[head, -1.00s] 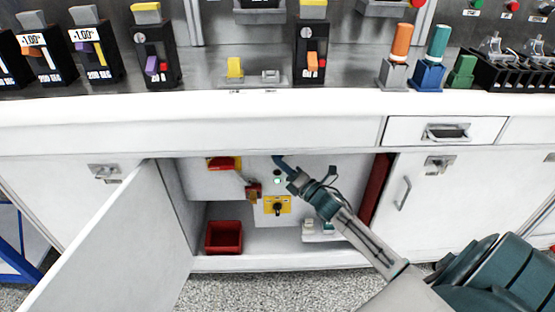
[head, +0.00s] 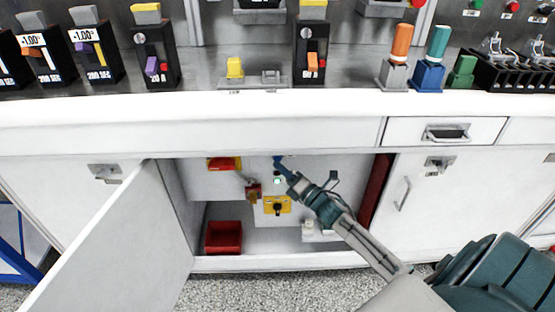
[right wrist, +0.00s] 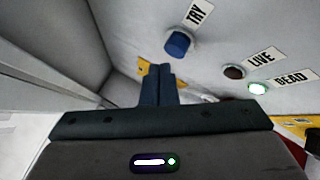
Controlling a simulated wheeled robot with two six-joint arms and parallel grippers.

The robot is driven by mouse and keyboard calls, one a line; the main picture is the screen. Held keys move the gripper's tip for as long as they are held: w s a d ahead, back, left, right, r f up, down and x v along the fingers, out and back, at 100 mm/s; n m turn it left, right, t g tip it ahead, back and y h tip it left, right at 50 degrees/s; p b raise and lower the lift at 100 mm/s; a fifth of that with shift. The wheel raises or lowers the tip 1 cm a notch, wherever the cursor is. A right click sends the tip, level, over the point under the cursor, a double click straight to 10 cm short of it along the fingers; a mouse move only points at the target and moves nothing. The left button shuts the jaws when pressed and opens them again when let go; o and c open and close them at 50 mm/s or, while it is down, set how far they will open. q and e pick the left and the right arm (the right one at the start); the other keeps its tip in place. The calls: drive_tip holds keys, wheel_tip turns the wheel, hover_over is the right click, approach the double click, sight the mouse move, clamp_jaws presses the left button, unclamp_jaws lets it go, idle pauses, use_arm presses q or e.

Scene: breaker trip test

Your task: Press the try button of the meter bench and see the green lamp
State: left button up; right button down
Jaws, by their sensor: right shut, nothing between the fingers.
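The meter bench's blue try button (right wrist: 179,43), labelled TRY, is on the pale panel inside the open cupboard. The green lamp (right wrist: 257,88), labelled DEAD, glows green; it also shows lit in the head view (head: 277,181). The LIVE lamp (right wrist: 234,72) between them is dark. My right gripper (head: 284,168) reaches into the cupboard beside the button. In the right wrist view its fingers (right wrist: 163,72) are shut and empty, with the tips apart from the button in the picture. My left gripper is out of view.
The white cupboard door (head: 105,245) stands open at the left. Inside are a red-handled switch (head: 224,163), a yellow plate with a black knob (head: 277,206) and a red bin (head: 223,237). The worktop edge (head: 200,125) overhangs the opening.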

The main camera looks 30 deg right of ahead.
drive_tip(key=s+a, duration=0.1)
drive_tip(key=s+p, duration=0.1)
drive_tip(key=s, duration=0.1)
drive_tip(key=s+a+p, duration=0.1)
drive_tip(key=shift+s+a, duration=0.15)
drive_tip(key=shift+a, duration=0.15)
idle(0.7)
